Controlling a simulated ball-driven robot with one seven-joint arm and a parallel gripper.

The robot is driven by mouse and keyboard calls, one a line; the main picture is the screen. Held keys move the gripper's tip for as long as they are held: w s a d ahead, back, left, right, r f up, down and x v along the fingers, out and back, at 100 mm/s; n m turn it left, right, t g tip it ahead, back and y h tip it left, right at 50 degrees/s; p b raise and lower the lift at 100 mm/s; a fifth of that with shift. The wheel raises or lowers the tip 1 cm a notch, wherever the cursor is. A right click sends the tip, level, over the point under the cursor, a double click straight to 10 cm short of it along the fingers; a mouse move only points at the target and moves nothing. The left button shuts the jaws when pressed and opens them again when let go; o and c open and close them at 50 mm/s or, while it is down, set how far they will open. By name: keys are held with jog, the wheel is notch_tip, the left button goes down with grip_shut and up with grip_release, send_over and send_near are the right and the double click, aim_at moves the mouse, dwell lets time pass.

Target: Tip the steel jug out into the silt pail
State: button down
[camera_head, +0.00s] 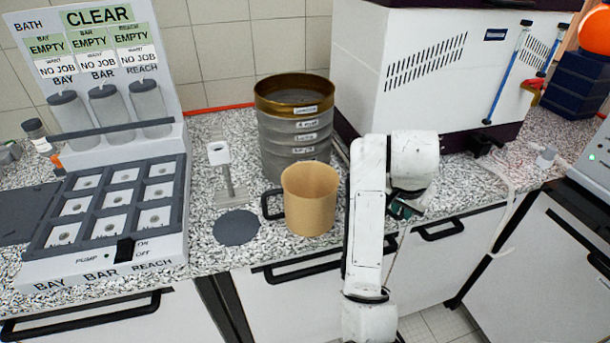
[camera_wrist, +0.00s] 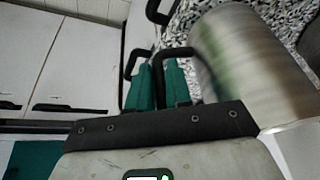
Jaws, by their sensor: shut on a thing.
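In the wrist view, the steel jug (camera_wrist: 245,65) is a brushed metal cylinder just right of my fingers, tilted in the picture. My gripper (camera_wrist: 158,82) has green fingers shut on a black handle beside the jug's wall. In the head view, my gripper (camera_head: 403,211) shows only in part at the bench's front edge, and my white arm hides most of the jug there. I cannot see the jug's contents. No vessel is clearly marked as the silt pail. A tan vessel with a black handle (camera_head: 310,200) stands upright on the bench, left of my arm.
A sieve stack (camera_head: 295,130) stands behind the tan vessel. A small stand (camera_head: 224,170) and a dark round disc (camera_head: 236,228) are to its left. A labelled bay panel (camera_head: 110,210) fills the left. A large white machine (camera_head: 430,65) stands behind my arm.

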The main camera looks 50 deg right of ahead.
jog(key=shift+a+r, duration=0.1)
jog(key=shift+r, duration=0.05)
notch_tip(320, 180, up, 8)
jog(key=w+a+g+h+b, duration=0.1)
jog(key=w+a+g+h, duration=0.1)
jog(key=g+h, duration=0.1)
jog(key=shift+w+a+r+n+g+h+b, duration=0.2)
jog(key=shift+w+a+n+g+h+b, duration=0.15)
jog(key=shift+h, duration=0.55)
jog(key=shift+w+a+r+g+h, duration=0.15)
jog(key=shift+r+g+h, duration=0.1)
jog(key=shift+r, duration=0.1)
jog(key=shift+w+a+r+g+h, duration=0.1)
jog(key=shift+a+r+g+h, duration=0.1)
jog(key=shift+r+h, duration=0.1)
jog(key=shift+w+a+r+m+g+h, duration=0.15)
jog(key=shift+w+r+m+g+h, duration=0.15)
jog(key=shift+r+m+g+h, duration=0.55)
jog(key=shift+a+f, duration=0.1)
